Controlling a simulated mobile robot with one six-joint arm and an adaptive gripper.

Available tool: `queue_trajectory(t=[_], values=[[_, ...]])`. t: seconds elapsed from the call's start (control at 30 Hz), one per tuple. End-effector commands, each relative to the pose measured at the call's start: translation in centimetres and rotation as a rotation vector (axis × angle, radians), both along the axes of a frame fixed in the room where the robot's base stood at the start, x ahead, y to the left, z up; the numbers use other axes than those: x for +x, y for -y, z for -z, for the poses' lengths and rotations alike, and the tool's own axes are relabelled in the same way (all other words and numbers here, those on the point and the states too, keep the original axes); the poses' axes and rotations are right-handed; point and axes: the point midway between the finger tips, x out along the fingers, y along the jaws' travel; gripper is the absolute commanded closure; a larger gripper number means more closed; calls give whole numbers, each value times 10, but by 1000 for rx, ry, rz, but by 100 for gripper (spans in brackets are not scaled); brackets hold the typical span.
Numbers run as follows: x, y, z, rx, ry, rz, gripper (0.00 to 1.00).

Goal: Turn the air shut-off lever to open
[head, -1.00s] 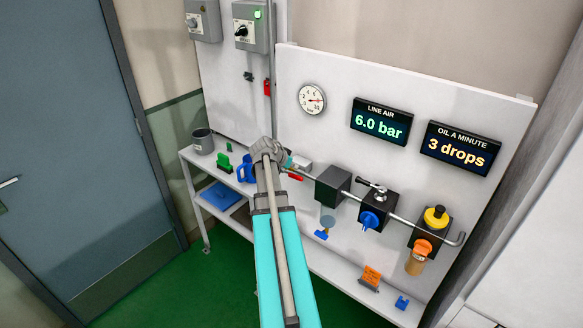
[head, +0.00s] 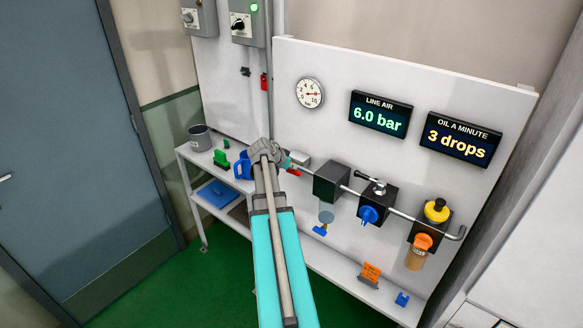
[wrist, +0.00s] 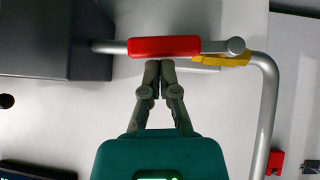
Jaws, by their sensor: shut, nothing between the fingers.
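The air shut-off lever's red grip (wrist: 165,46) lies along the bent grey pipe in the wrist view, roughly parallel to its straight run. A yellow part (wrist: 222,59) shows beside the lever's right end. In the head view the red lever (head: 293,172) is partly hidden near the end of my arm. My gripper (wrist: 160,66) is shut and empty, its fingertips just below the red grip in the wrist view. I cannot tell whether they touch it. The fingers are not clear in the head view.
A dark block (head: 331,183) sits on the pipe right of the lever, then a regulator with a blue knob (head: 369,215) and a yellow-topped unit (head: 437,211). The line air display (head: 380,114) reads 6.0 bar. A blue jug (head: 243,166) stands on the shelf at left.

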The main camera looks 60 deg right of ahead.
Motion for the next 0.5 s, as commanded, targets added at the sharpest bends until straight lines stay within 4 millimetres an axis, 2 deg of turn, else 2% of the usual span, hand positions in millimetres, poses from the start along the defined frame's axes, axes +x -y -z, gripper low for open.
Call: queue_trajectory(t=[0.2,0.5], values=[[-4,0,15,0,0,0,100],[-6,-2,18,8,1,4,100]])
